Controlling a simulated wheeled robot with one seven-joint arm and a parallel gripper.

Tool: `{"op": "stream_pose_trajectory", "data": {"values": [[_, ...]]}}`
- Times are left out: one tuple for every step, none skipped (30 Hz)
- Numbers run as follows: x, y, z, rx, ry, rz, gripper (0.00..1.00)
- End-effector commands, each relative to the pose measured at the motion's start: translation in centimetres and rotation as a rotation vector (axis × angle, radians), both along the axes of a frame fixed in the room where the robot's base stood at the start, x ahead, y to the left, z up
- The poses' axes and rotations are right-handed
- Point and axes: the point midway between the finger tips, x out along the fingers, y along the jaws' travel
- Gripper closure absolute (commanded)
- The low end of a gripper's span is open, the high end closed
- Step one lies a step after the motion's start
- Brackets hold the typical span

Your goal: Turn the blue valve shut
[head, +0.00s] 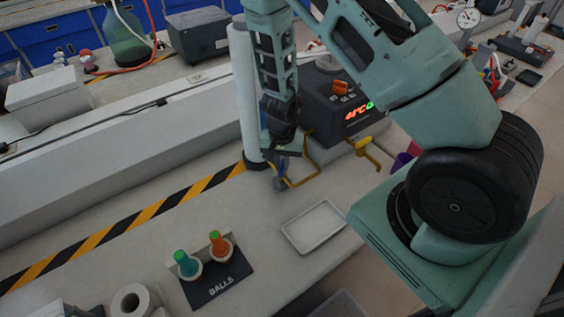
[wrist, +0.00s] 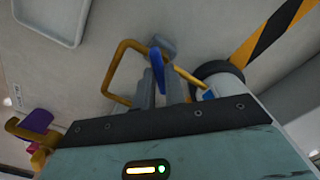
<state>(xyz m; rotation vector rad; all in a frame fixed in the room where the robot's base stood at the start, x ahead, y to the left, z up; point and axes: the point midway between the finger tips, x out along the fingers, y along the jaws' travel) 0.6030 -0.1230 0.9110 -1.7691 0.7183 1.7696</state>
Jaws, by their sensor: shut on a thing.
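The blue valve (wrist: 157,63) shows in the wrist view as a small blue lever beside a grey fitting on a bent yellow pipe (wrist: 122,50). My gripper (wrist: 161,80) is shut on the blue lever, with a grey finger on either side of it. In the head view my gripper (head: 281,150) reaches down to the valve (head: 280,168), at the pipe's near end beside the white column. The fingers and arm hide part of the lever there. I cannot tell the lever's exact angle from these views.
A dark box with a lit display (head: 340,105) stands behind the pipe, with a yellow tap (head: 364,148) at its right. The white column (head: 245,90) stands close left.

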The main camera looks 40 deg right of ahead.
Motion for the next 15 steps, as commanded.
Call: {"op": "stream_pose_trajectory", "data": {"values": [[-0.01, -0.03, 0.02, 0.0, 0.0, -0.003, 1.0], [-0.01, -0.03, 0.03, 0.0, 0.0, -0.005, 1.0], [-0.01, -0.03, 0.03, 0.0, 0.0, -0.01, 1.0], [-0.01, -0.03, 0.03, 0.0, 0.0, -0.015, 1.0], [-0.01, -0.03, 0.04, 0.0, 0.0, -0.022, 1.0], [-0.01, -0.02, 0.04, 0.0, 0.0, -0.034, 1.0], [-0.01, -0.02, 0.05, 0.0, 0.0, -0.044, 1.0], [0.0, -0.03, 0.05, 0.0, 0.0, -0.056, 1.0], [0.0, -0.04, 0.06, 0.0, 0.0, -0.076, 1.0], [0.01, -0.06, 0.07, -0.001, -0.001, -0.093, 1.0], [0.02, -0.08, 0.07, -0.001, -0.001, -0.111, 1.0], [0.03, -0.1, 0.09, -0.001, -0.001, -0.139, 1.0], [0.03, -0.1, 0.09, -0.001, -0.001, -0.161, 1.0], [0.04, -0.09, 0.1, -0.001, -0.001, -0.183, 1.0], [0.04, -0.06, 0.11, 0.0, -0.001, -0.215, 1.0]]}}
